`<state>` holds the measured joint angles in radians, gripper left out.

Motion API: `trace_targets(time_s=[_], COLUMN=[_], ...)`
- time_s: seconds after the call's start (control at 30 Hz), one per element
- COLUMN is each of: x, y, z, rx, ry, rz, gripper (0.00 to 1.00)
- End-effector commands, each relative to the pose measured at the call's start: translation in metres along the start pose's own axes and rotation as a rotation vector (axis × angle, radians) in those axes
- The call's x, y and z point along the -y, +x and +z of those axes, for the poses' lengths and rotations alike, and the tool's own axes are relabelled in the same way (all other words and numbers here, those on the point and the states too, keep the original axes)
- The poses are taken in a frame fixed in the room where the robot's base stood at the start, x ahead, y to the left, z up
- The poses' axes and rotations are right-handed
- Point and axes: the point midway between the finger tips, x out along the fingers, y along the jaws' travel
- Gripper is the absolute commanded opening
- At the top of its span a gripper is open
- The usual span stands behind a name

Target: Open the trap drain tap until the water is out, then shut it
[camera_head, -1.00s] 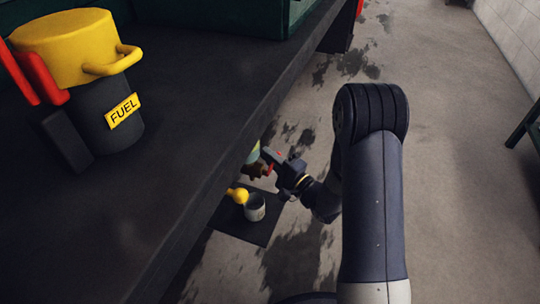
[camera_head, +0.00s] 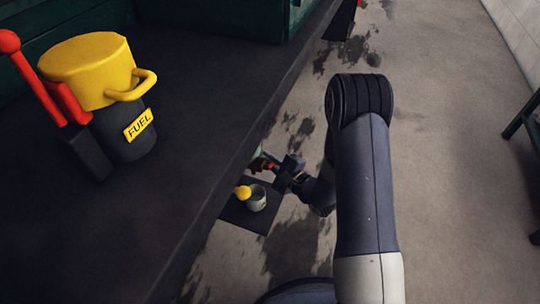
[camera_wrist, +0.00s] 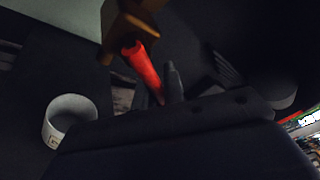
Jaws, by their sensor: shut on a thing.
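The trap drain tap shows in the wrist view as a brown-orange body (camera_wrist: 128,32) with a red lever (camera_wrist: 143,66). My gripper (camera_wrist: 165,88) is shut on the red lever, with one grey finger showing beside it. In the head view my gripper (camera_head: 276,170) is low beside the dark ledge, and the ledge hides most of the tap. A grey cup (camera_head: 257,199) stands on a dark mat (camera_head: 243,219) below; it also shows in the wrist view (camera_wrist: 66,120). I cannot see any water running.
A yellow-topped can marked FUEL (camera_head: 122,125) stands on the dark ledge (camera_head: 190,150) beside red levers (camera_head: 60,95). A small yellow thing (camera_head: 242,192) is next to the cup. The stained floor (camera_head: 430,130) to the right is mostly clear, with a dark frame (camera_head: 522,120) at the far right.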

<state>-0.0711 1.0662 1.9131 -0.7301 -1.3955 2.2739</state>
Motion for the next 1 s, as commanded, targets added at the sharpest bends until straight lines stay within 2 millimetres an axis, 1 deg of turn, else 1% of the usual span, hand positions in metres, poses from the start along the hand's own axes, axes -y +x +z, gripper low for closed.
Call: trace_targets(time_s=[0.4, 0.43, 0.7, 0.9, 1.0], x=[-0.0008, -0.0008, -0.0006, -0.0005, 0.0000], y=[0.0001, 0.0001, 0.0000, -0.0002, -0.0044], z=[-0.0008, -0.0008, -0.0005, -0.0003, -0.0009], rx=[-0.003, -0.003, -0.002, -0.002, -0.004], ry=[0.008, 0.008, 0.008, 0.008, 0.008], rz=[0.004, 0.004, 0.003, 0.003, 0.003], gripper=[0.00, 0.11, 0.32, 0.32, 0.32])
